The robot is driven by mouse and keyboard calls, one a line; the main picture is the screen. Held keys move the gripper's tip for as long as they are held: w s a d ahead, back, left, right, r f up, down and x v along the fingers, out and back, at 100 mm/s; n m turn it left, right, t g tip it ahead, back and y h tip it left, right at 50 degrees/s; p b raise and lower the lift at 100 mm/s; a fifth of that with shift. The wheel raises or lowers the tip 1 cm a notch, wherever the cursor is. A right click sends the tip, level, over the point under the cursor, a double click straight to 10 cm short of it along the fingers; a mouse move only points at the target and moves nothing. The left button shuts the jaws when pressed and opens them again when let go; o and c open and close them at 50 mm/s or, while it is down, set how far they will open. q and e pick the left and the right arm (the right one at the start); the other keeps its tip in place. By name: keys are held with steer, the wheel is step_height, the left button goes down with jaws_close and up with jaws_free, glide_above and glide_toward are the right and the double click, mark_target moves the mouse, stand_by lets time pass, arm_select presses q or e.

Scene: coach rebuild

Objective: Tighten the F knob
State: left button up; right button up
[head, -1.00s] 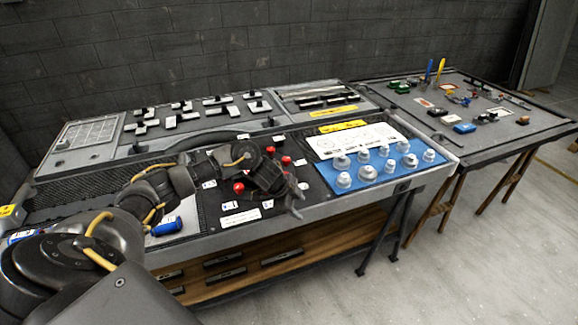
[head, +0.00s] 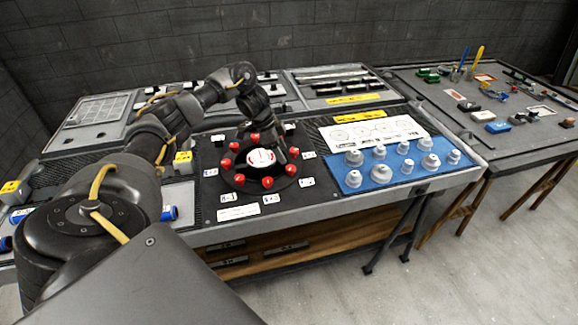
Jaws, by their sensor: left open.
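A round black fixture (head: 240,178) with a white centre disc (head: 262,158) carries a ring of several red knobs on the bench. Small white labels lie around it, one of them at the front (head: 271,199), but their letters are too small to read, so I cannot tell which knob is F. My left gripper (head: 281,152) is open and points down over the right back part of the ring, close to a red knob (head: 294,152). I cannot tell whether it touches that knob. My right gripper is out of view.
A blue mat (head: 343,178) with several silvery knob-like parts lies right of the ring, below a white printed sheet (head: 375,133). A second table (head: 520,140) with small parts stands at the right. Blue cylinders (head: 168,212) lie at the left.

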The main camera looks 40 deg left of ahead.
mark_target(290, 167)
arm_select(q)
steer(key=x, duration=0.6)
steer(key=shift+a, duration=0.1)
steer(key=shift+x, duration=0.8)
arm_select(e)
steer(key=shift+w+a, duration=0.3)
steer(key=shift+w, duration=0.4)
arm_select(q)
steer(key=shift+c, duration=0.2)
steer(key=c, duration=0.9)
steer(key=shift+m+g, duration=0.3)
steer(key=shift+m, duration=0.3)
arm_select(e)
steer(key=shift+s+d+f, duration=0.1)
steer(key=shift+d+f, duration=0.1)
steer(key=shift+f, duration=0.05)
